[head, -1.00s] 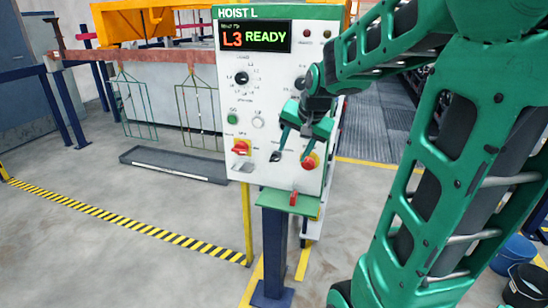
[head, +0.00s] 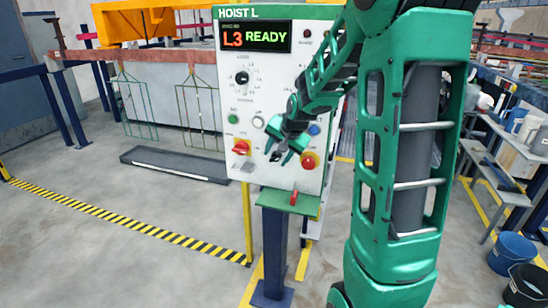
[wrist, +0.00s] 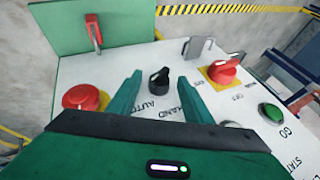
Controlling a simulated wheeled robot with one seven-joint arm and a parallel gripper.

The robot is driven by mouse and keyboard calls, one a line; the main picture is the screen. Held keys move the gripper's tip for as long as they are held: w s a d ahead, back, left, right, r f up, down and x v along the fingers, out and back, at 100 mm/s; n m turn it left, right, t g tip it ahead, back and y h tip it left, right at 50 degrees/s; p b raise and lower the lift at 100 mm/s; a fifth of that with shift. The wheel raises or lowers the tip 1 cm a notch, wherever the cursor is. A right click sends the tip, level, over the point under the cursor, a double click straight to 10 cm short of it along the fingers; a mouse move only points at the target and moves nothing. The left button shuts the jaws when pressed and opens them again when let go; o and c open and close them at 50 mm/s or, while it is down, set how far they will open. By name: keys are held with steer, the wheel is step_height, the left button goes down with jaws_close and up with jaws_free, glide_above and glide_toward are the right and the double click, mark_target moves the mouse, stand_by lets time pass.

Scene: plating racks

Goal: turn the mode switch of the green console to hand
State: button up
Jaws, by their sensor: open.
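The console (head: 225,100) is a white panel with a green header reading HOIST L. Its mode switch (wrist: 158,80) is a small black knob in the wrist view, with the labels AUTO and HAND printed by it. The knob looks tilted towards the AUTO side, but its exact pointing is hard to tell. My gripper (wrist: 161,74) is open, with one green finger on each side of the switch and gaps between. In the head view my gripper (head: 278,153) is at the lower panel and partly hides the switch.
A red emergency button (wrist: 85,97) lies just left of the fingers in the wrist view. A red rotary switch on yellow (wrist: 223,70) and a green button (wrist: 271,112) lie right. The display (head: 255,36) reads L3 READY. A green shelf with a red lever (head: 292,199) juts out below.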

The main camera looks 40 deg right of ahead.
steer(key=shift+w+f, duration=0.15)
steer(key=shift+f, duration=0.05)
